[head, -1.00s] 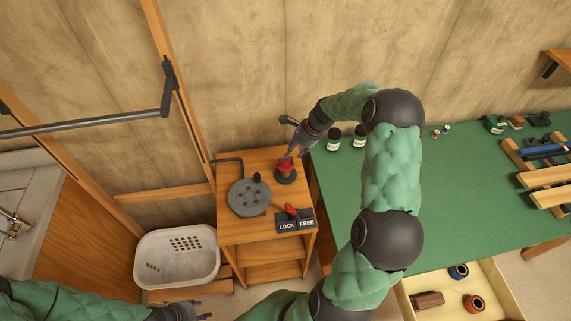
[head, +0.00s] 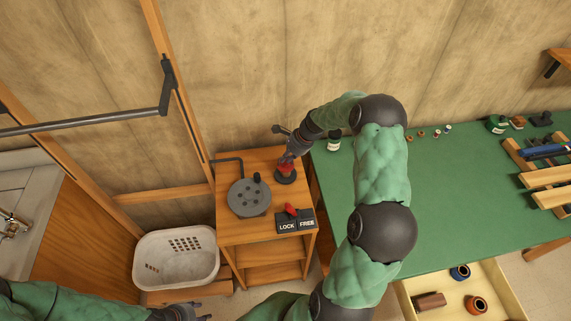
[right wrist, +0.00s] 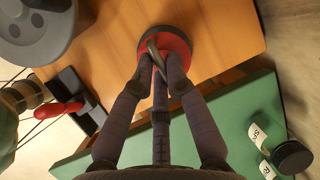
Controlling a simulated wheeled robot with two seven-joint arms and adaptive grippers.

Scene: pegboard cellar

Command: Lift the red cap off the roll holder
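The red cap (head: 285,168) sits in a dark round base on the small wooden cabinet. In the right wrist view the red cap (right wrist: 178,44) shows as a red disc with a grey loop handle, the dark rim around it. My right gripper (head: 288,160) is right over it and hides part of it. In the wrist view the right gripper's fingertips (right wrist: 161,63) converge on the loop handle and look closed around it. The cap looks seated in the base. My left gripper (head: 205,309) is low in the head view, empty, its fingers apart.
A grey disc with holes (head: 249,200) stands left of the cap. A red lever (head: 291,210) is on the LOCK/FREE plate (head: 298,225). A white basket (head: 178,268) is at lower left. The green table (head: 450,190) with bottles is close on the right.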

